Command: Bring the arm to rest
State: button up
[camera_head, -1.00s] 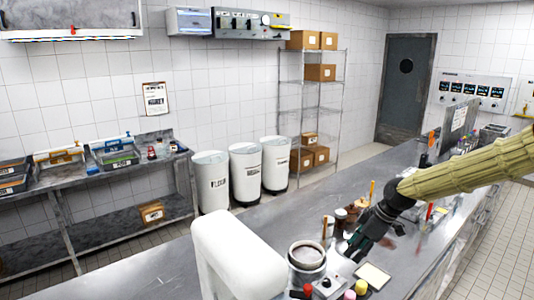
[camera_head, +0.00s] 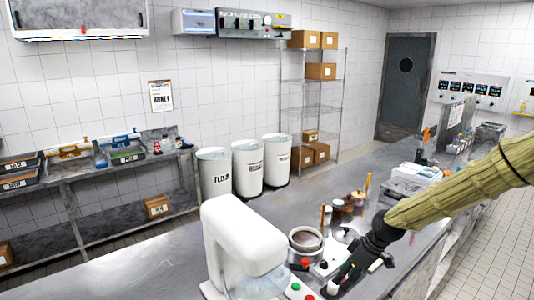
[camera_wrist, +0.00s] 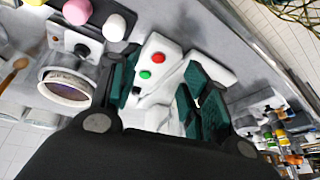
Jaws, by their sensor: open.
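My gripper (camera_head: 343,281) is at the front of the steel counter in the head view, pointing down and toward the lower left, past the right side of the round pot (camera_head: 305,239). My arm, in a yellow-green sleeve, reaches in from the right edge. In the wrist view my gripper (camera_wrist: 162,85) shows two teal-padded fingers spread apart with nothing held between them. A white panel with a red and a green button (camera_wrist: 151,66) shows beyond and between the fingers. I cannot tell its distance from the fingertips.
A white mixer (camera_head: 240,240) stands left of the gripper. Small jars (camera_head: 338,211) and a grey tray unit (camera_head: 408,180) are behind it on the counter. White bins (camera_head: 214,172) stand on the floor beyond. The counter's left stretch (camera_head: 150,262) is bare.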

jog(key=s+a+f+m+g, duration=0.1)
jog(key=s+a+f+m, duration=0.2)
jog(key=s+f, duration=0.55)
jog(key=s+a+f+m, duration=0.2)
jog(key=s+a+f, duration=0.1)
jog(key=s+f, duration=0.6)
jog(key=s+d+f+m+h, duration=0.1)
jog(key=s+d+f+m, duration=0.15)
jog(key=s, duration=0.65)
jog(key=s+d+f+m+h, duration=0.15)
jog(key=s+f, duration=0.25)
jog(key=s, duration=0.5)
jog(key=s+d+f+m+h, duration=0.15)
jog(key=s+f, duration=0.25)
jog(key=s, duration=0.4)
notch_tip(320, 180, down, 13)
jog(key=b, duration=1.3)
jog(key=shift+a+g+b, duration=0.3)
jog(key=shift+a, duration=0.15)
jog(key=shift+m, duration=0.25)
